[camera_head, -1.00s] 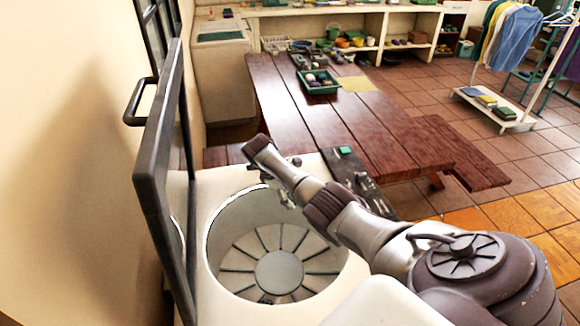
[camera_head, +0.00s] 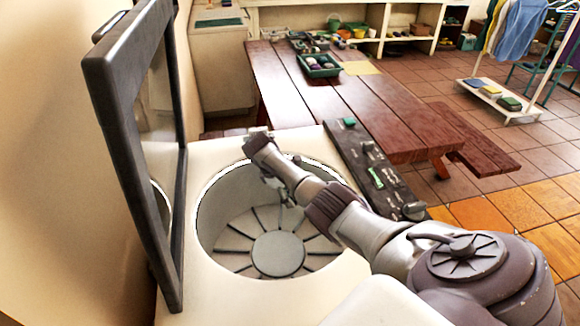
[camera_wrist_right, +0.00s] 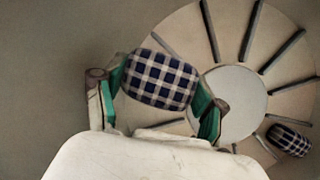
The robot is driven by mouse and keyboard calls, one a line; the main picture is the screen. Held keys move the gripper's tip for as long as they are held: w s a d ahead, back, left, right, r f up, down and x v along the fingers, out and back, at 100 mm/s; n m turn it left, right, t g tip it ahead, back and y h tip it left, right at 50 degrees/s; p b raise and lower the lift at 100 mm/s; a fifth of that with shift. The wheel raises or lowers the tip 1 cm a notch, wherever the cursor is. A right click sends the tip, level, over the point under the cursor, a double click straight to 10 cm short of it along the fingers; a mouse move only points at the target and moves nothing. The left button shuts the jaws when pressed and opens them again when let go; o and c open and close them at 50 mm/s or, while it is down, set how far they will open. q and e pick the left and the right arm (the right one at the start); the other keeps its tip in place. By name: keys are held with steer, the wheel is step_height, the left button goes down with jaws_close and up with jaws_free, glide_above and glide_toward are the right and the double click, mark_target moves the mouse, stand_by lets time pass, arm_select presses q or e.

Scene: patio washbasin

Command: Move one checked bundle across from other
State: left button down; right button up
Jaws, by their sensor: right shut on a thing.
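In the right wrist view, a blue-and-white checked bundle (camera_wrist_right: 161,80) sits between the green-padded fingers of my right gripper (camera_wrist_right: 160,84), which is shut on it. A second checked bundle (camera_wrist_right: 288,140) lies on the ribbed drum floor at the lower right, apart from the gripper. In the head view, my right gripper (camera_head: 284,194) is over the round opening of the white washer (camera_head: 222,282), mostly hidden by my arm. Neither bundle can be made out there. My left gripper is not in view.
The washer's dark-framed lid (camera_head: 128,150) stands open on the left. A control panel (camera_head: 372,168) with knobs runs along the washer's right side. A wooden table (camera_head: 350,105) with a green tray (camera_head: 319,66) stands beyond.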

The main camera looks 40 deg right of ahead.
step_height(320, 180, down, 4)
steer(key=b, duration=0.3)
steer(key=shift+r, duration=0.2)
steer(key=shift+f+b, duration=1.7)
steer(key=shift+f, duration=0.7)
steer(key=o, duration=1.4)
steer(key=shift+r, duration=0.1)
steer(key=v, duration=1.2)
